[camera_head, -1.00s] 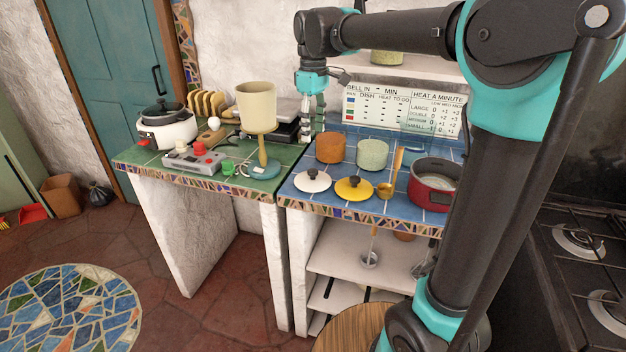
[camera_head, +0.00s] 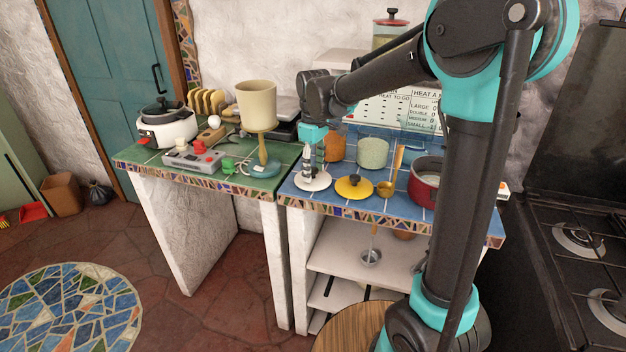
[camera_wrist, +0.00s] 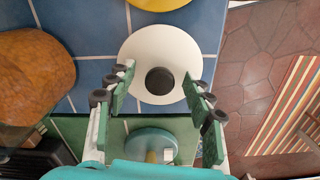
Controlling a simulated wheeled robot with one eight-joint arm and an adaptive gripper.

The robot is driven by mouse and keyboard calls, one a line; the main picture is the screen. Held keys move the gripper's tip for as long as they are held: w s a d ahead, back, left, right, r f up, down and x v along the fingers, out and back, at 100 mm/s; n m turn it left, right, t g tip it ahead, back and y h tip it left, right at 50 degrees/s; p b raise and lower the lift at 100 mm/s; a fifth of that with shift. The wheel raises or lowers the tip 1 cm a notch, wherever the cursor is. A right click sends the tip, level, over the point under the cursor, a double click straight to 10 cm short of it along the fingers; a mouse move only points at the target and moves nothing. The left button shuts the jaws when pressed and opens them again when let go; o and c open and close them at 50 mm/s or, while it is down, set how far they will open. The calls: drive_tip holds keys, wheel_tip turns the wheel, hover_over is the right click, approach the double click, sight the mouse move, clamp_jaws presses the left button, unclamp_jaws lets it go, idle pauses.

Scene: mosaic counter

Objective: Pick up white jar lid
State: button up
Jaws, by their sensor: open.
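The white jar lid (camera_head: 313,182) lies on the blue tiled counter near its front left corner. In the wrist view the lid (camera_wrist: 160,48) is a white disc with a dark round knob (camera_wrist: 159,81). My gripper (camera_head: 309,172) is right above the lid in the head view and hides part of it. In the wrist view my gripper (camera_wrist: 160,82) is open, with one finger on each side of the knob and nothing held. I cannot tell the exact height of the fingertips over the lid.
A yellow lid (camera_head: 354,188) lies to the right of the white lid. An orange jar (camera_head: 336,148) and a pale green jar (camera_head: 373,153) stand behind. A red pot (camera_head: 425,178) is further right. The lamp's teal base (camera_wrist: 152,145) is on the green counter.

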drive_tip(key=shift+f, duration=0.4)
drive_tip(key=shift+c, duration=0.2)
clamp_jaws()
drive_tip(key=shift+r, duration=0.2)
